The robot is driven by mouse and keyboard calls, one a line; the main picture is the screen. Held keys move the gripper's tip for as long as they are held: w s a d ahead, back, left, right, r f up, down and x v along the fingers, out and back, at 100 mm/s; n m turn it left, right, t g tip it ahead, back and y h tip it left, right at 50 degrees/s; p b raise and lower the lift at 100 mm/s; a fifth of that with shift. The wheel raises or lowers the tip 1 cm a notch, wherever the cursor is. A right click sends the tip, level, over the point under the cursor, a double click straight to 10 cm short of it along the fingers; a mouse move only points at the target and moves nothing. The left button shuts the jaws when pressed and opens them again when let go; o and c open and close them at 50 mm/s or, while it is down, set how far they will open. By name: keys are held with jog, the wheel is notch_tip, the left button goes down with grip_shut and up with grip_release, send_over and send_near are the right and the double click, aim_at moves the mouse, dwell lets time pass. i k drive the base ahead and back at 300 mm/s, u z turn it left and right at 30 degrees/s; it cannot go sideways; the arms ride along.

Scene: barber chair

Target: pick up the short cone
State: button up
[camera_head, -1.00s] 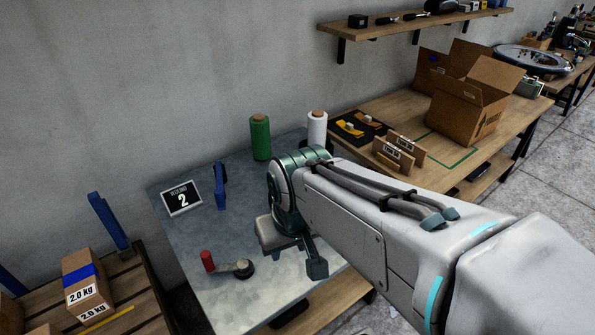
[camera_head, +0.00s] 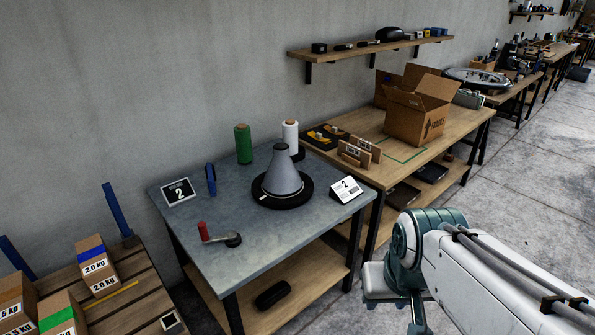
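A grey cone (camera_head: 282,177) with a dark tip stands upright on a round black base (camera_head: 299,196) on the grey table (camera_head: 205,247). It is the only plainly cone-shaped thing I can make out. A green spool (camera_head: 243,143) and a white spool (camera_head: 290,137) stand upright behind it. My gripper (camera_head: 396,300) is at the lower right, in front of the table's right side and well apart from the cone. Its fingers are partly turned away and cut by the lower picture edge, so its opening and any contents cannot be made out.
A crank with a red handle (camera_head: 203,231) lies at the table's front left. Number signs stand at left (camera_head: 180,192) and right (camera_head: 347,190). A wooden table with an open carton (camera_head: 417,119) is to the right. Weighted boxes (camera_head: 97,264) sit on slats at left. Open floor lies at right.

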aim_at(281, 177)
jog(key=u, duration=0.55)
jog(key=i, duration=0.9)
jog(key=z, duration=2.3)
jog(key=i, duration=1.5)
jog(key=u, duration=2.65)
